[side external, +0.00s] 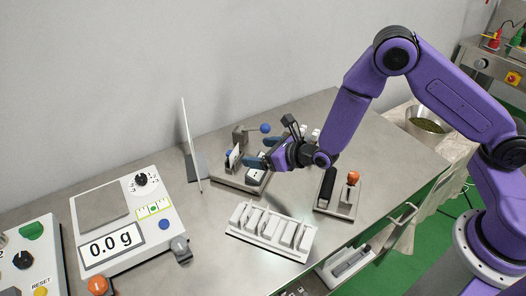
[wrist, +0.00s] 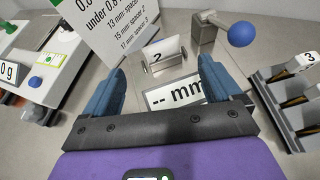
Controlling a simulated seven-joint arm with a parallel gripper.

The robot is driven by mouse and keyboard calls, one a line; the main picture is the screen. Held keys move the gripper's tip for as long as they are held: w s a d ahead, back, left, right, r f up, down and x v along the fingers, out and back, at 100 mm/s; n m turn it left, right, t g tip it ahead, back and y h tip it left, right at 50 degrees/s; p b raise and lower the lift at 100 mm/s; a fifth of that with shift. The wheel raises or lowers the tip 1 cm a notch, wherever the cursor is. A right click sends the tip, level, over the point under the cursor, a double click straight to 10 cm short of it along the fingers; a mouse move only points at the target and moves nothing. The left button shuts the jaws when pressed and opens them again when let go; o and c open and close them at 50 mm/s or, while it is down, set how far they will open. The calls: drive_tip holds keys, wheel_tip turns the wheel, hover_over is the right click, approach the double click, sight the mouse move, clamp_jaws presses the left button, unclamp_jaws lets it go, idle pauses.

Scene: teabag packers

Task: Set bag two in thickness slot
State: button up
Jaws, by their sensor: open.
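Bag two (wrist: 160,63), a pale packet marked "2", stands on edge in the thickness gauge (wrist: 188,80). In the side external view the gauge (side external: 228,182) sits near the wall and the bag (side external: 234,158) shows as a thin upright piece. My gripper (wrist: 161,68) is open, its two blue fingers spread to either side of the bag with visible gaps. In the side external view my gripper (side external: 262,152) is beside the gauge. The gauge's display (wrist: 174,96) reads "-- mm". Whether the bag sits fully down in the slot is hard to tell.
A lever with a blue ball (wrist: 242,33) rises at the gauge's back right. A white instruction board (side external: 191,145) stands left of it. A white rack (side external: 271,232) of several bags is in front. A scale (side external: 130,218) reading 0.0 g is left. A stamp stand (side external: 340,195) is right.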

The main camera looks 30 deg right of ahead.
drive_tip(key=shift+s+d+r, duration=0.1)
drive_tip(key=shift+s, duration=0.1)
drive_tip(key=shift+r, duration=0.1)
drive_tip(key=s+d+r+m+g+h, duration=0.1)
drive_tip(key=s+d+r+m+h, duration=0.3)
drive_tip(key=d+r+m+h, duration=0.25)
drive_tip(key=s+d+r+m+h, duration=0.3)
drive_tip(key=s+d+r+m, duration=0.25)
drive_tip(key=r+m, duration=0.35)
drive_tip(key=s+d+m+g+y, duration=0.1)
drive_tip(key=s+m+g, duration=0.4)
drive_tip(key=s, duration=0.8)
drive_tip(key=s+d+m+g+y, duration=0.1)
drive_tip(key=s+m+g+y, duration=0.3)
drive_tip(key=s+m, duration=0.3)
drive_tip(key=s+g, duration=0.1)
drive_tip(key=s, duration=0.4)
drive_tip(key=shift+s+d+g, duration=0.3)
drive_tip(key=shift+s, duration=0.05)
drive_tip(key=shift+r, duration=0.1)
